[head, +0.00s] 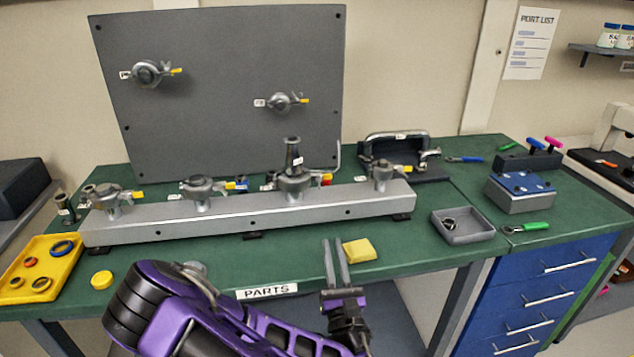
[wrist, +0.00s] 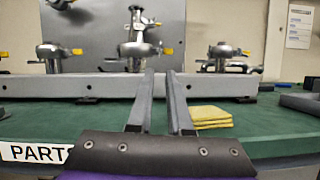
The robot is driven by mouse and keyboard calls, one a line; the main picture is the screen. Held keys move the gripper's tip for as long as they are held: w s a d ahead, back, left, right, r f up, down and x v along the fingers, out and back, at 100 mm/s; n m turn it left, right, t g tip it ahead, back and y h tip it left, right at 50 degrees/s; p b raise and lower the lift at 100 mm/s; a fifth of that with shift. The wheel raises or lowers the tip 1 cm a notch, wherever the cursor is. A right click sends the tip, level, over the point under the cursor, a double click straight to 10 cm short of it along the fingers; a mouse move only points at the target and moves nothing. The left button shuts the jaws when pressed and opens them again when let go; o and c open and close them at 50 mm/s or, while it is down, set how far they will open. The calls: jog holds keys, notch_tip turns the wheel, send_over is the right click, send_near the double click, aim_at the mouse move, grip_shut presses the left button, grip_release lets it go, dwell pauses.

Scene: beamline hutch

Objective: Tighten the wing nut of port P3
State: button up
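Two more, an upper-left port (head: 150,73) and a lower-right port (head: 282,103), are on the grey panel (head: 220,45). The labels are too small to read, so I cannot tell which is P3. My gripper (head: 335,243) is open and empty, in front of the rail. Its fingers (wrist: 158,75) point toward the tall-fitting port (wrist: 138,50) in the wrist view.
A yellow pad (head: 360,251) lies right of my fingers. A grey tray (head: 463,228) holds a small ring. A yellow tray (head: 38,268) with rings and a yellow cap (head: 102,280) are at left.

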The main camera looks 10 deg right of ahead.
aim_at(319, 181)
jog(key=p+x, duration=0.2)
jog(key=x, duration=1.5)
grip_shut()
dwell(0.8)
